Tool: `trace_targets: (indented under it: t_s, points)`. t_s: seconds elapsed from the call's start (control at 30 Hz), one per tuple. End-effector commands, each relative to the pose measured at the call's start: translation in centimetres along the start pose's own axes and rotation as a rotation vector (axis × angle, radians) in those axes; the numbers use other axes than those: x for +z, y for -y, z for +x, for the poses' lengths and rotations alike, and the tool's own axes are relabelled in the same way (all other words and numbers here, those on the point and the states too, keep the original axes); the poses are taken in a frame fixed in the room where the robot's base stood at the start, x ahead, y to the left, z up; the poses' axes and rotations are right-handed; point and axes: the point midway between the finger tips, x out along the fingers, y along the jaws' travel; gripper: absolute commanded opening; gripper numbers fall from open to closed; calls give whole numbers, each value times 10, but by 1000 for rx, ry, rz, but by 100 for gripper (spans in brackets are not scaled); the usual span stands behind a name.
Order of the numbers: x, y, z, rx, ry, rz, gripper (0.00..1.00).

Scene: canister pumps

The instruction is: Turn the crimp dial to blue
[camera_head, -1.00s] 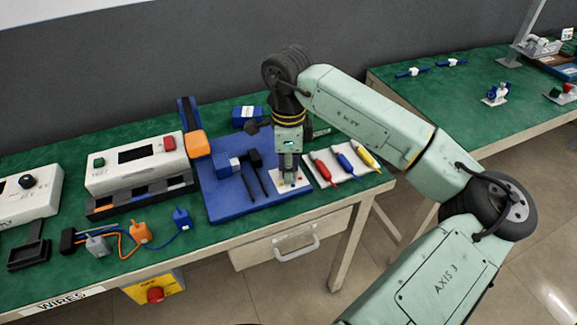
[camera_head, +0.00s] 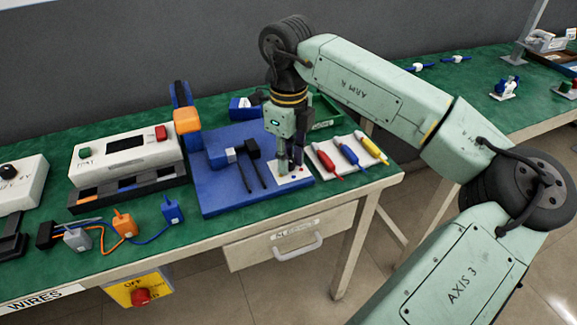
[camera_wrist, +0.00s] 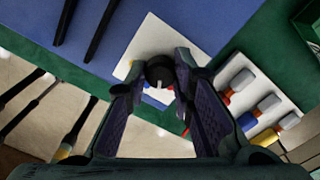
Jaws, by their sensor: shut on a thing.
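The crimp dial (camera_wrist: 159,71) is a round black knob with a short white pointer line, in the middle of the wrist view. It sits on a white plate (camera_wrist: 150,38) with small blue, yellow and red marks near the knob. In the wrist view the pointer line faces down the picture, between the blue and red marks. My gripper (camera_wrist: 159,76) is shut on the knob, one finger on each side. In the head view my gripper (camera_head: 291,170) points down onto the plate (camera_head: 304,174), and the fingers hide the knob.
The plate lies on a blue board (camera_head: 222,197) with two black handles (camera_head: 254,160). Close on the right, red, blue and yellow tools (camera_head: 346,151) lie on a white sheet. Connectors with wires (camera_head: 123,223) and a white box (camera_head: 125,150) are at left.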

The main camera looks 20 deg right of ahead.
Motion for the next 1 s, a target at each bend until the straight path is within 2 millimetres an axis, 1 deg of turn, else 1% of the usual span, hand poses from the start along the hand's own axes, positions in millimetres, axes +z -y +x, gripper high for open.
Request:
trace_targets:
  t_s: [0.03, 0.2, 0.5, 0.7, 1.0]
  points:
    - [0, 1, 4, -5, 1, 46, 0]
    - [0, 1, 3, -4, 2, 191, 0]
    - [0, 1, 1, -2, 3, 380, 0]
    - [0, 1, 0, -2, 2, 446, 0]
    - [0, 1, -1, -1, 2, 474, 0]
